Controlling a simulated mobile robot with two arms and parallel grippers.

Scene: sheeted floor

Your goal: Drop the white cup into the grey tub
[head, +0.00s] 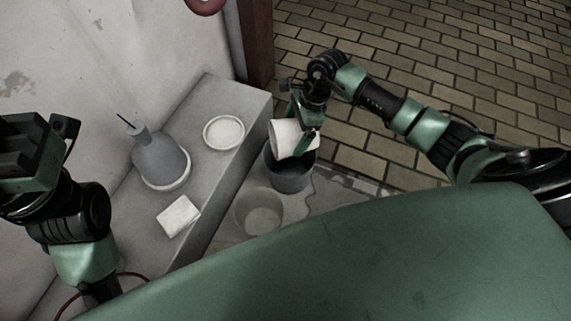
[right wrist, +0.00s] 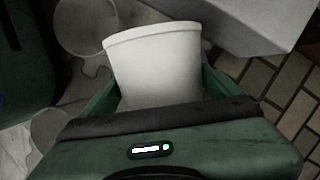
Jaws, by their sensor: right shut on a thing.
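The white cup (head: 287,138) is tilted on its side in my right gripper (head: 306,125), which is shut on it. The grey tub (head: 288,177) is a dark round bucket on the floor, directly below the cup in the head view; the cup covers part of its mouth. In the right wrist view the cup (right wrist: 155,62) fills the space between the fingers, and the tub is not clearly seen. My left gripper (head: 30,145) is at the left edge, away from these things; its jaws cannot be made out.
A see-through container (head: 258,212) stands beside the tub. A grey ledge (head: 232,165) to the left bears a white dish (head: 224,132), a grey flask-like vessel (head: 160,158) and a white block (head: 178,215). Brick paving (head: 420,60) lies open beyond the tub.

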